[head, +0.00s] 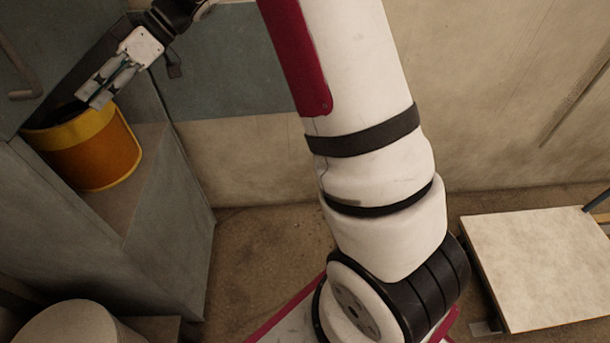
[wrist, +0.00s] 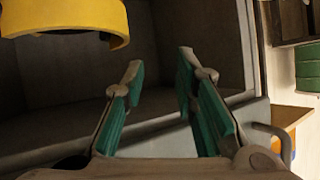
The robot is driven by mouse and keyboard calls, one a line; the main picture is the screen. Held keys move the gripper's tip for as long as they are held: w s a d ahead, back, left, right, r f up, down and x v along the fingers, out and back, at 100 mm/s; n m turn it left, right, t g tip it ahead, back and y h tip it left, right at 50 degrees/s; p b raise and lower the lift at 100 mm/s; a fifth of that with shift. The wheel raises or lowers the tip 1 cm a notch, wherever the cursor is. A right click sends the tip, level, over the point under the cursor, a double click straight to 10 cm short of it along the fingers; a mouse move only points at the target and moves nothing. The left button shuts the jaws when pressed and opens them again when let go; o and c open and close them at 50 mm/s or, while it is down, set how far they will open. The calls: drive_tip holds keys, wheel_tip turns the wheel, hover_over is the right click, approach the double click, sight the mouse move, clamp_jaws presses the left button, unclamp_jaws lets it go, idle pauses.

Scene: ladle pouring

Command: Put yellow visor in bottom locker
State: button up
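The yellow visor (head: 88,150) is a curved yellow and orange band. It rests on a shelf of the grey locker (head: 150,190) at the left of the head view. In the wrist view the visor (wrist: 65,17) shows at the top left, cut off by the picture edge. My gripper (head: 94,96) is in front of the visor's upper rim in the head view. In the wrist view my gripper (wrist: 160,64) is open, with nothing between its fingers, and the visor is beyond and left of them. Which locker compartment this is, I cannot tell.
A metal handle (head: 25,80) is on a grey-blue panel at the upper left. A pale rounded object (head: 70,330) is at the bottom left. A pale flat-topped platform (head: 545,262) stands at the right. A green object (wrist: 307,65) shows at the wrist view's right.

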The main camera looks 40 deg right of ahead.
drive_tip(key=s+d+r+m+g+h, duration=0.1)
drive_tip(key=s+r+m+h, duration=0.2)
drive_tip(key=s, duration=0.9)
drive_tip(key=s+d+r+m+g+h, duration=0.2)
drive_tip(key=s+r+m, duration=0.1)
drive_tip(key=s, duration=1)
drive_tip(key=s+d+f+m+h, duration=0.2)
drive_tip(key=s+d+m+h, duration=0.1)
drive_tip(key=s, duration=0.6)
drive_tip(key=s+d+f+m+t+h, duration=0.1)
drive_tip(key=s+d+f+m+h, duration=0.2)
drive_tip(key=s+d, duration=0.4)
drive_tip(key=shift+s+d+f+m+h, duration=0.15)
drive_tip(key=shift+s+d+m+h, duration=0.1)
drive_tip(key=shift+s+m+h, duration=0.7)
drive_tip(key=shift+s+m+y, duration=0.15)
drive_tip(key=shift+m+y, duration=0.1)
wheel_tip(320, 180, up, 25)
drive_tip(key=t+p, duration=0.4)
drive_tip(key=p, duration=1.9)
